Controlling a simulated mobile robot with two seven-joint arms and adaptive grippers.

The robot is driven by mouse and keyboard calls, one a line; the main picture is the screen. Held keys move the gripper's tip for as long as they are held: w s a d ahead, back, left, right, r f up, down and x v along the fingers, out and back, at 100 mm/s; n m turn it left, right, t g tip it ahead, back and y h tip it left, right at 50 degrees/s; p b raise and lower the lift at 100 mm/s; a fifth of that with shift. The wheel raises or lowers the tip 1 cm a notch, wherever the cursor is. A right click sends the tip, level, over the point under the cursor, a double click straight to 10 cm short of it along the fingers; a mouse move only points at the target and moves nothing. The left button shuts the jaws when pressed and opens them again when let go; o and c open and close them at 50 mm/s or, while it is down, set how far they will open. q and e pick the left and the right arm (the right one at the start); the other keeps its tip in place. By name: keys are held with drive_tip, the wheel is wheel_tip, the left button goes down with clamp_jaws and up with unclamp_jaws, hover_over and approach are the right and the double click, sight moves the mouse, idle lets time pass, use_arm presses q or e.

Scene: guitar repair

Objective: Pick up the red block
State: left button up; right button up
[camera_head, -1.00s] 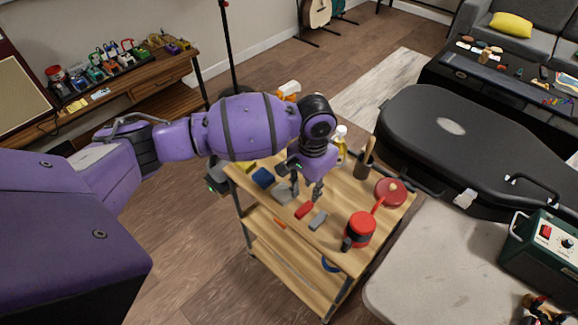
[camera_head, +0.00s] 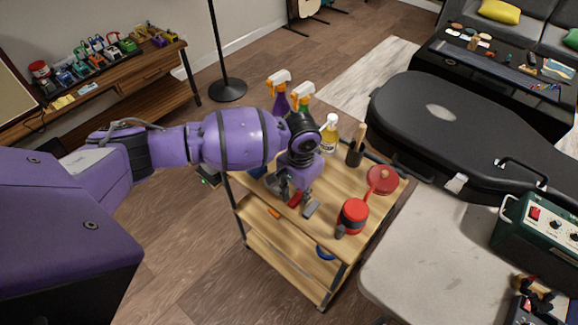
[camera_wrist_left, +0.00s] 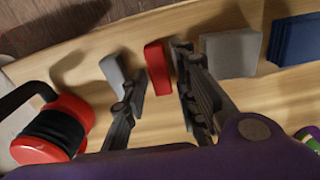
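The red block (camera_head: 295,199) lies on the wooden top of a cart, and it also shows in the left wrist view (camera_wrist_left: 158,68). My left gripper (camera_wrist_left: 155,85) is open, with one finger on each side of the red block. The right-hand finger in the wrist view looks very near the block; I cannot tell whether it touches. In the head view the gripper (camera_head: 288,191) is low over the cart top and partly covers the block. My right gripper is in neither view.
A small grey block (camera_wrist_left: 112,75) lies close beside the left-hand finger. A larger grey block (camera_wrist_left: 232,52) and a dark blue block (camera_wrist_left: 295,40) are on the other side.

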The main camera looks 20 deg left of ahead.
sight(299, 197)
use_arm(q)
drive_tip(key=shift+r, duration=0.1)
drive_tip(key=c, duration=0.5)
clamp_jaws()
drive_tip(key=shift+w+r, duration=0.1)
drive_tip(key=shift+r, duration=0.45)
wheel_tip(299, 197, up, 3)
drive_tip(key=shift+d+f, duration=0.15)
drive_tip(key=s+d+r+p, duration=0.1)
drive_tip(key=s+d+r, duration=0.1)
drive_tip(key=s+r, duration=0.2)
drive_tip(key=s+d+r+p, duration=0.1)
drive_tip(key=s+d+r, duration=0.2)
drive_tip(key=s, duration=0.6)
wheel_tip(299, 197, up, 2)
drive_tip(key=shift+d+r, duration=0.1)
drive_tip(key=shift+d, duration=0.2)
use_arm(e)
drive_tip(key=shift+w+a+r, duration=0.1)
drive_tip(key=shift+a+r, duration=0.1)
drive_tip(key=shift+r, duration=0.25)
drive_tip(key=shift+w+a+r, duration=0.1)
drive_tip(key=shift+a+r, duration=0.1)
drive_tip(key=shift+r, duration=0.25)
